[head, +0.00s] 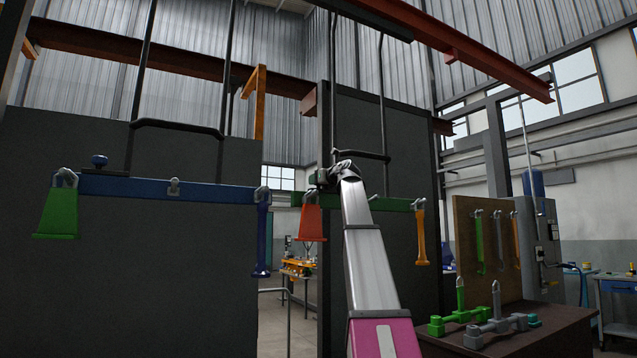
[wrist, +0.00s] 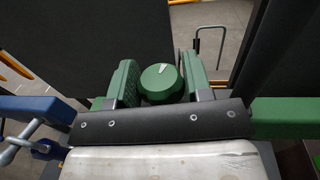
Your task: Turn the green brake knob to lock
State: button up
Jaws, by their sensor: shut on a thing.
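The green brake knob (wrist: 162,86) is round, with a pale pointer mark on its top face, in the middle of the wrist view. My gripper (wrist: 160,68) has its two green-padded fingers on either side of the knob and is shut on it. In the head view my gripper (head: 325,178) is at the left part of the green beam (head: 390,204), and the knob is hidden there behind my arm. The green beam also shows at the right of the wrist view (wrist: 285,110). No lock marking can be made out.
A green weight (head: 57,213), an orange-red weight (head: 309,222), a blue bar (head: 262,240) and an orange bar (head: 421,236) hang from the beams. A dark table (head: 560,330) with metal parts stands lower right.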

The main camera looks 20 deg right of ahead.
jog(key=shift+n+g+y, duration=1.1)
jog(key=shift+n+y, duration=0.4)
jog(key=shift+y, duration=0.6)
jog(key=o, duration=0.9)
jog(key=shift+s, duration=0.1)
jog(key=v, duration=1)
jog(key=shift+s+d, duration=0.2)
jog(key=shift+d, duration=0.15)
